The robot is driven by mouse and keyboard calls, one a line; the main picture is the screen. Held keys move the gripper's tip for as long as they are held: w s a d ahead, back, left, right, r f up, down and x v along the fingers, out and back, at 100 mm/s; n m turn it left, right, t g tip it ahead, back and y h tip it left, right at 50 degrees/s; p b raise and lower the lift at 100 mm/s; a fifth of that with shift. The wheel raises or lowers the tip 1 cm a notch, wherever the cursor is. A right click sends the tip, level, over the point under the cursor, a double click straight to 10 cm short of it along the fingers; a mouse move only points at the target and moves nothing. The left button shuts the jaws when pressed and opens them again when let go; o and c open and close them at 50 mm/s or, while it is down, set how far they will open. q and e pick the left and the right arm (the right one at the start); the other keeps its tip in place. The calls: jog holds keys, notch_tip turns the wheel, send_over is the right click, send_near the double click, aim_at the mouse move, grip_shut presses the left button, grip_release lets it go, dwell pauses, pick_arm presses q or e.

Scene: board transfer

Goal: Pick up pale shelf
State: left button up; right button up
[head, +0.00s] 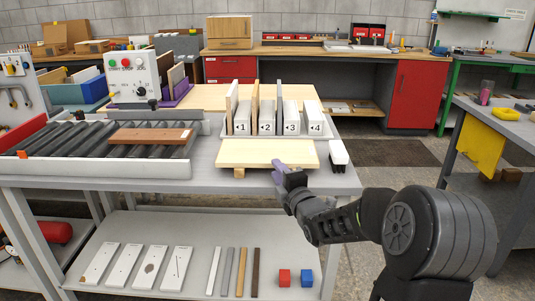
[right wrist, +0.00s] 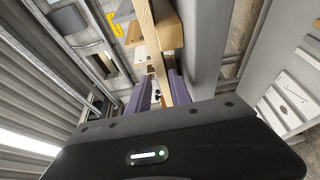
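The pale shelf (head: 267,153), a light wooden board on small supports, lies level near the front edge of the grey table. My right gripper (head: 282,170) is at its front edge, right of centre. In the right wrist view the shelf's pale edge (right wrist: 153,45) runs between the two purple fingers of my right gripper (right wrist: 161,88). A gap shows beside the left finger, so the gripper looks open around the edge. Contact with the right finger is unclear. My left gripper is not in view.
A tray with numbered white blocks (head: 291,118) and upright boards stands behind the shelf. A white-topped brush (head: 339,154) is close on the right. A roller conveyor (head: 90,140) with a brown board (head: 150,136) is on the left. A lower shelf (head: 190,240) holds samples.

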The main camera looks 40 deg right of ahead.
aim_at(268, 153)
jog(key=x, duration=0.5)
jog(key=shift+w+f, duration=0.1)
jog(key=shift+f, duration=0.05)
jog(key=shift+c, duration=0.2)
dwell(0.5)
grip_shut()
dwell(0.5)
